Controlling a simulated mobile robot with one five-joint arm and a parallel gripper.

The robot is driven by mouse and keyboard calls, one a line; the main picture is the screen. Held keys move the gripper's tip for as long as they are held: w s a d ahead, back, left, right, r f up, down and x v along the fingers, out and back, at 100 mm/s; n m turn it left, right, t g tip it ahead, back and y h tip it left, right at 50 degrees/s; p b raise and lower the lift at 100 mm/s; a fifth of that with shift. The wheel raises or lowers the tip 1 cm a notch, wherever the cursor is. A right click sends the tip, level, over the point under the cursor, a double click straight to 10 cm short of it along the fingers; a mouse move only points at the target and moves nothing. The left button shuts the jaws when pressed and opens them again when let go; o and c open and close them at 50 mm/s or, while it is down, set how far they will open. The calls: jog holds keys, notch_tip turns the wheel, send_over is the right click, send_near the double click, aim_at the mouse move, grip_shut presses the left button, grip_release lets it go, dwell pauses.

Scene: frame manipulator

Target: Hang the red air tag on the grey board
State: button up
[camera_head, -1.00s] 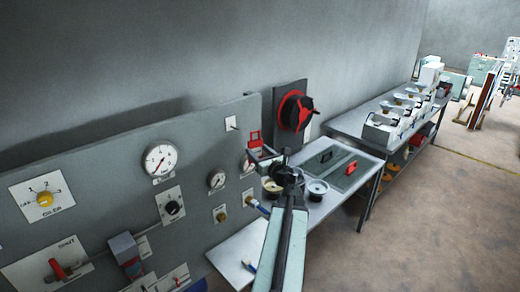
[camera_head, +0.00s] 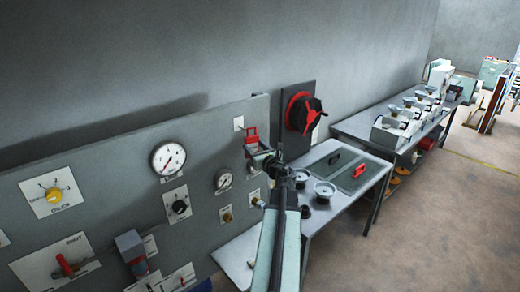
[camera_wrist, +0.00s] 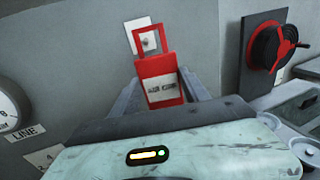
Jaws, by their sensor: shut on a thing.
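The red air tag (camera_wrist: 155,82) has an open loop at its top and a small printed label. It stands upright between the fingers of my gripper (camera_wrist: 160,98), which is shut on its lower part. The head view also shows the tag (camera_head: 250,134) in front of the grey board (camera_head: 110,180). A white plate with a small dark peg (camera_wrist: 148,42) is on the board, behind the tag's loop in the wrist view. The plate also shows in the head view (camera_head: 239,123), just left of the tag. Whether the loop touches the peg cannot be told.
Gauges (camera_head: 168,158), knobs and a red-handled lever (camera_head: 68,267) are on the board left of my arm. A black and red rotary handle (camera_head: 304,114) is on a dark panel to the right. A bench (camera_head: 237,258) stands below, with another red item (camera_head: 359,171) on it.

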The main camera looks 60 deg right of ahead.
aim_at(250, 146)
jog(key=shift+w+a+x, duration=0.1)
jog(key=shift+a+x, duration=0.05)
jog(key=shift+x, duration=0.55)
jog(key=shift+w+a+x, duration=0.1)
jog(key=shift+a+x, duration=0.05)
jog(key=shift+x, duration=0.5)
jog(key=shift+w+a+x, duration=0.1)
jog(key=shift+a+x, duration=0.05)
jog(key=shift+x, duration=0.55)
jog(key=shift+w+d+f+b, duration=0.25)
jog(key=shift+w+f+b, duration=0.3)
jog(key=o, duration=1.4)
jog(key=shift+a, duration=0.1)
jog(key=v, duration=0.8)
